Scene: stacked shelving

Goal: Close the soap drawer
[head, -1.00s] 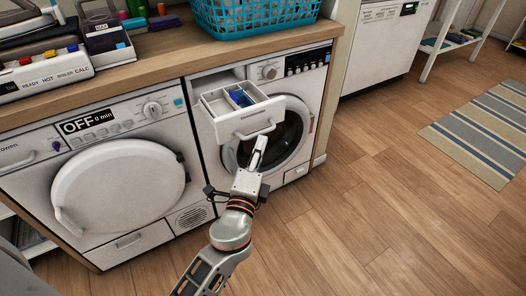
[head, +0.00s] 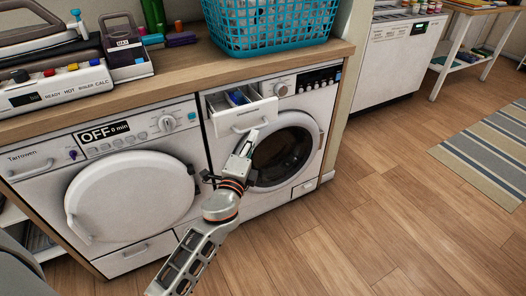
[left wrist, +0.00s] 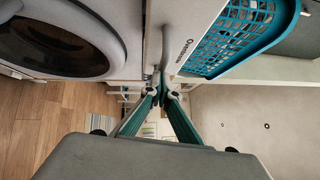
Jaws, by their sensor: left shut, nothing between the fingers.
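The soap drawer (head: 271,111) of the right-hand washing machine is partly open, with blue compartments showing inside. In the left wrist view its white front (left wrist: 192,22) and curved handle (left wrist: 166,50) are close ahead. My left gripper (head: 251,135) is shut and empty, with its tips just below the drawer handle (head: 250,126). In the left wrist view the gripper tips (left wrist: 163,90) come together near the handle. I cannot tell whether they touch it. My right gripper is out of view.
The washer's round door (head: 284,157) is just below the drawer. A second machine with a white round door (head: 130,197) stands to the left. A wooden counter (head: 190,68) runs above, bearing a blue basket (head: 270,25). Wooden floor (head: 350,220) is clear on the right.

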